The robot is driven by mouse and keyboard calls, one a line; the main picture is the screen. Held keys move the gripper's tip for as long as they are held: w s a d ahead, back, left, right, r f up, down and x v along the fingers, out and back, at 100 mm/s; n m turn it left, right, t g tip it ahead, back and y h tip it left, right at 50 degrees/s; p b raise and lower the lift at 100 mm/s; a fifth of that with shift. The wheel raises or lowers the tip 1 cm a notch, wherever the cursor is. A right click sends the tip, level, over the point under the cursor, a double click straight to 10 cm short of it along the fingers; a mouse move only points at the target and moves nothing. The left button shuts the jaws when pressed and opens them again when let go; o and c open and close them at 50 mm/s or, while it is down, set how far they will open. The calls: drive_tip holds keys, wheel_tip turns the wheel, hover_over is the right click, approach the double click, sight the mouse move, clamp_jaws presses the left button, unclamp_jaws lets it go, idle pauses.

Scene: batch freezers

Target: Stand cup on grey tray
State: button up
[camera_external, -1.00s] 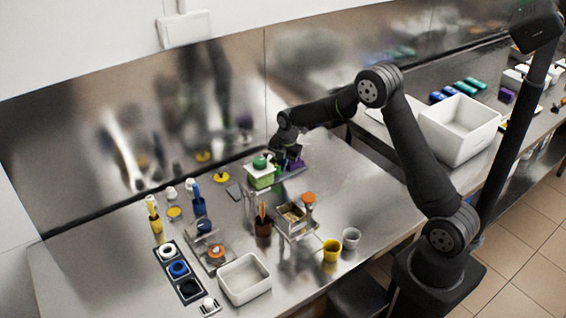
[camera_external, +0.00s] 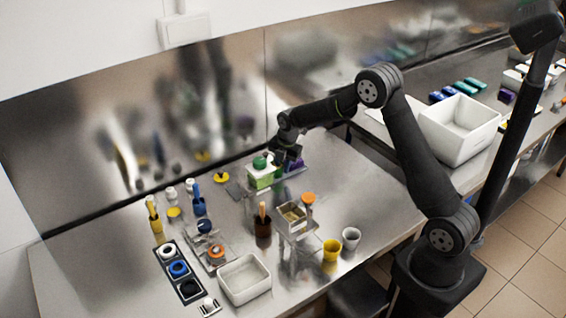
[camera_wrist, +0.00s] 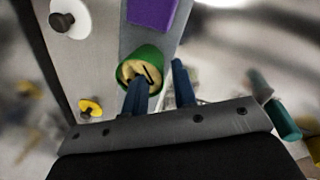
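My gripper (camera_external: 283,160) is low near the back wall of the steel table. It is beside a green and white box-like thing (camera_external: 262,179) and a purple block (camera_external: 297,165). In the wrist view, my gripper's two blue fingers (camera_wrist: 160,88) stand apart with a visible gap. A round green cup-like thing (camera_wrist: 147,54) with a tan inside is just beyond them. The left finger overlaps its near rim; I cannot tell whether they touch. A grey strip, perhaps the grey tray (camera_wrist: 105,68), lies beside it. A yellow cup (camera_external: 332,251) and a pale grey cup (camera_external: 351,238) stand upright near the front edge.
A white bin (camera_external: 244,280) and a dark rack with rings (camera_external: 178,270) are at front left. A small open box (camera_external: 291,217) and a brown holder (camera_external: 263,230) stand mid-table. A large white bin (camera_external: 460,125) is at right. Table between cups and gripper is partly clear.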

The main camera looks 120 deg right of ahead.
wheel_tip(320, 180, up, 11)
drive_tip(key=a, duration=0.1)
drive_tip(key=shift+s+a, duration=0.25)
drive_tip(key=shift+s, duration=0.1)
drive_tip(key=f, duration=0.4)
drive_tip(key=d+f, duration=0.1)
drive_tip(key=f, duration=0.6)
drive_tip(key=shift+w+d+f, duration=0.25)
drive_tip(key=shift+w+f, duration=0.1)
drive_tip(key=shift+d+r, duration=0.1)
drive_tip(key=shift+r, duration=1.7)
drive_tip(key=shift+f, duration=0.1)
